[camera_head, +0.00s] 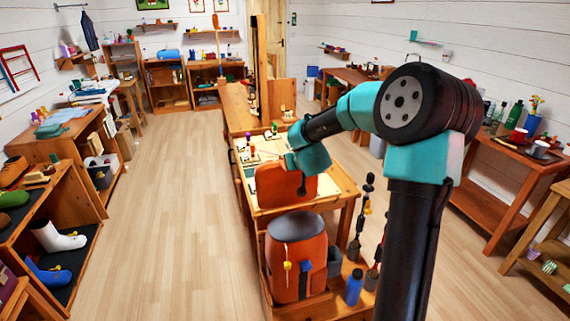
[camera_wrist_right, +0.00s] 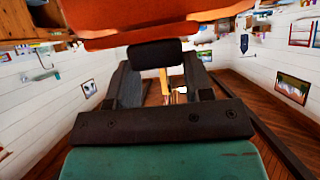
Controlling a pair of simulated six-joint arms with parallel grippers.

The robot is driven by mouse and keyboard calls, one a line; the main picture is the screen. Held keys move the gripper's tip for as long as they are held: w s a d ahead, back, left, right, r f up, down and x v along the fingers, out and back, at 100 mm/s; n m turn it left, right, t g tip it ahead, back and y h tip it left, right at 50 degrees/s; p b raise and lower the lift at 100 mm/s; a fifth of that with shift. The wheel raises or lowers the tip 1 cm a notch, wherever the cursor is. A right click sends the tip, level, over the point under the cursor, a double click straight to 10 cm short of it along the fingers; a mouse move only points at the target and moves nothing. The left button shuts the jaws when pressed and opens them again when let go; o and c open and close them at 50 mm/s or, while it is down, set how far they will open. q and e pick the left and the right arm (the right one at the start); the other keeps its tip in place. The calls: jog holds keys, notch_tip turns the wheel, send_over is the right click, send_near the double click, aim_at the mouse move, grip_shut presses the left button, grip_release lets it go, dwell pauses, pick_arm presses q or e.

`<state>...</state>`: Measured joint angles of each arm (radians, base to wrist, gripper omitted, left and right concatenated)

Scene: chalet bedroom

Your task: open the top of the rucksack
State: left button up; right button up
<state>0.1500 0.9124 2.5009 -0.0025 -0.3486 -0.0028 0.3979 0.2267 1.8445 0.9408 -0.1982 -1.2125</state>
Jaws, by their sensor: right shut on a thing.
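The orange rucksack (camera_head: 297,268) stands upright on a low wooden shelf, with a yellow and a blue buckle on its front. Its round grey top (camera_head: 297,226) is uncovered. The orange flap (camera_head: 286,186) stands raised behind and above it. My right gripper (camera_head: 302,184) is at the flap's upper part, shut on a small dark tab of it. In the right wrist view the gripper's fingers (camera_wrist_right: 160,85) close around a black tab (camera_wrist_right: 156,54), with the orange flap (camera_wrist_right: 150,22) just beyond. My left gripper is not in view.
A wooden table (camera_head: 335,190) with small objects stands right behind the rucksack. A blue bottle (camera_head: 353,287) and upright poles (camera_head: 362,220) stand to the rucksack's right. A shoe shelf (camera_head: 50,225) is at the left. The floor (camera_head: 170,220) between is clear.

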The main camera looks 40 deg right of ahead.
jog(key=shift+s+f, duration=0.1)
jog(key=shift+f, duration=0.45)
jog(key=o, duration=1)
jog(key=shift+o, duration=1.4)
jog(key=shift+r, duration=0.1)
jog(key=shift+r, duration=0.15)
